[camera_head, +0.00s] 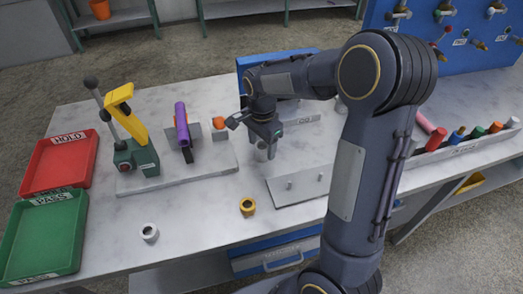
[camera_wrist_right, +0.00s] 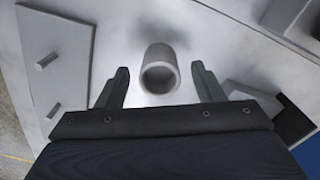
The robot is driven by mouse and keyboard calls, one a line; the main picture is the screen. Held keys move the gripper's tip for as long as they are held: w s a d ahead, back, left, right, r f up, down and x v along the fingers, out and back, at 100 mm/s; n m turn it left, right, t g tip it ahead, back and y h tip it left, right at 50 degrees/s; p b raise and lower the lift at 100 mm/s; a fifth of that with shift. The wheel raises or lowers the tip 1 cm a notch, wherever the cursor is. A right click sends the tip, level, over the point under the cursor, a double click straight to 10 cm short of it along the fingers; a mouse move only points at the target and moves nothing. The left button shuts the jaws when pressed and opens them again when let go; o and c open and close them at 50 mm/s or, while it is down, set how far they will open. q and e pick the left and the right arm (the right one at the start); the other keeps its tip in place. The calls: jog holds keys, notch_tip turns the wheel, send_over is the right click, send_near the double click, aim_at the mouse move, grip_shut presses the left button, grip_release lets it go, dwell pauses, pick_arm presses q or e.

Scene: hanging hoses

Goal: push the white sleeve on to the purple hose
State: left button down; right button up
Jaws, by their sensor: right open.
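The purple hose (camera_head: 182,125) stands at a tilt in a grey holder on a base plate, left of my right arm. My right gripper (camera_head: 265,140) points down over the table to the right of the hose. In the wrist view its fingers (camera_wrist_right: 161,88) are apart, with a pale grey-white hollow sleeve (camera_wrist_right: 160,60) in line with the gap between them. They do not appear to touch it. In the head view this sleeve (camera_head: 262,154) is partly hidden under the gripper. Another whitish ring-like sleeve (camera_head: 150,232) lies near the table's front edge. My left gripper is out of view.
A yellow ring (camera_head: 248,206) lies front centre. A green press with a yellow lever (camera_head: 120,103) stands left of the hose. Red (camera_head: 45,180) and green (camera_head: 25,245) trays are at far left. The front centre is mostly clear.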

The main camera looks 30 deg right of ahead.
jog(key=shift+f, duration=0.8)
jog(key=shift+c, duration=0.4)
jog(key=c, duration=1)
jog(key=shift+r, duration=0.1)
